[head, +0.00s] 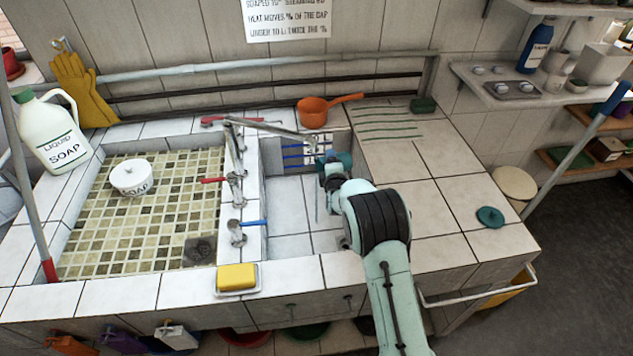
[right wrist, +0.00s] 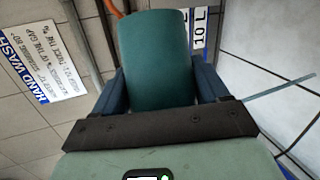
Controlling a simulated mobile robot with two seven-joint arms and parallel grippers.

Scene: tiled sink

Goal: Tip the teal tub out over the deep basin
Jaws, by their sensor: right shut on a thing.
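The teal tub (right wrist: 155,55) is held between the two blue fingers of my right gripper (right wrist: 158,88) in the right wrist view. In the head view the tub (head: 343,159) is a small teal patch just past my right gripper (head: 331,168), mostly hidden by my arm. It is over the far part of the deep basin (head: 287,205), which has white tiled walls and floor. I cannot tell how far the tub is tilted or what is in it. A round teal lid (head: 490,217) lies on the right counter. My left gripper is not in view.
A metal spout (head: 270,128) reaches over the deep basin beside the tub. An orange pan (head: 313,113) stands on the back ledge. The shallow mosaic basin (head: 100,215) is at left, with a white soap pot (head: 132,178). A yellow sponge (head: 237,277) lies on the front edge.

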